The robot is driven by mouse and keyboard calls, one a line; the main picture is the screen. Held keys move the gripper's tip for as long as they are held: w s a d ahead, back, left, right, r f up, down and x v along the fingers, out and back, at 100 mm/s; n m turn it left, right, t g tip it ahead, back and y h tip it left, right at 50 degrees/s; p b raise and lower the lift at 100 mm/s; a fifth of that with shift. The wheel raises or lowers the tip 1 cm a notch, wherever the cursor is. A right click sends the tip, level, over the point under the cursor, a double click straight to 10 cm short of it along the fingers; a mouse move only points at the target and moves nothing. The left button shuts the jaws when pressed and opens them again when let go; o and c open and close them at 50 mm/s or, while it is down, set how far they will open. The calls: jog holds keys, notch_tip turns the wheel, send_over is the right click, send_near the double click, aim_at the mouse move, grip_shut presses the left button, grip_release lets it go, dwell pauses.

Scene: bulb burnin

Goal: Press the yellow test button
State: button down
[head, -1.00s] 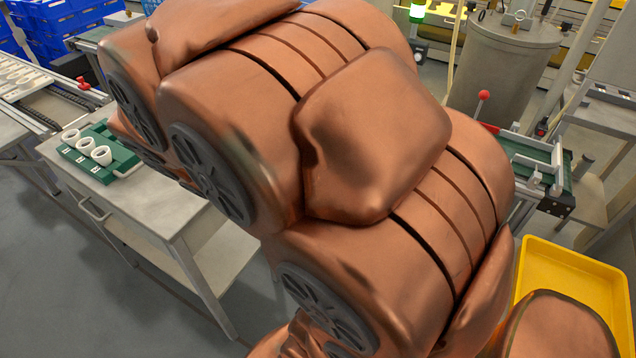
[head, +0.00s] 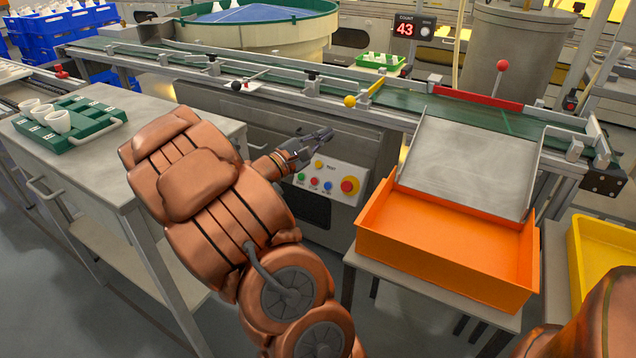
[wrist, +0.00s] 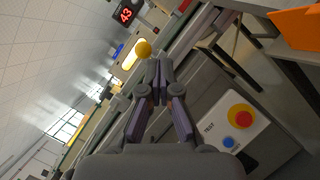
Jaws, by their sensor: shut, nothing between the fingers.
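The yellow test button (head: 319,165) is a small round knob at the top of the white control panel (head: 335,196), beside a short label. Below it sit green (head: 301,177), red (head: 315,181) and blue (head: 328,187) buttons, with a large red knob (head: 349,186) on yellow to the right. My gripper (head: 325,134) is shut and empty, above the panel in the head view, apparently not touching it. In the wrist view my gripper (wrist: 162,72) points past the panel (wrist: 222,125). There the TEST label shows, but the yellow button does not.
An orange bin (head: 440,245) with a grey chute (head: 470,165) stands right of the panel. The conveyor (head: 270,75) runs above and behind it, with a yellow ball knob (head: 350,101). A table with a green tray (head: 80,125) of white cups is at left.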

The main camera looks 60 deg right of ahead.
aim_at(318, 164)
jog(key=w+d+f+n+t+b, duration=0.2)
jog(key=w+f+n+t+b, duration=0.1)
jog(key=f, duration=0.5)
jog(key=w+d+f+n+t+h+b, duration=0.1)
jog(key=w+d+f+n+t+b, duration=0.2)
jog(key=w+f, duration=0.5)
jog(key=n+t+b, duration=0.1)
jog(key=t, duration=0.1)
jog(key=shift+f+t+h, duration=0.3)
jog(key=shift+f, duration=0.05)
jog(key=shift+d, duration=0.15)
jog(key=d+f, duration=0.4)
jog(key=d, duration=0.3)
jog(key=shift+w+d+f, duration=0.2)
jog(key=shift+w+d, duration=0.05)
jog(key=shift+d+f, duration=0.1)
jog(key=shift+d, duration=0.1)
jog(key=shift+d+f, duration=0.1)
jog(key=shift+d, duration=0.05)
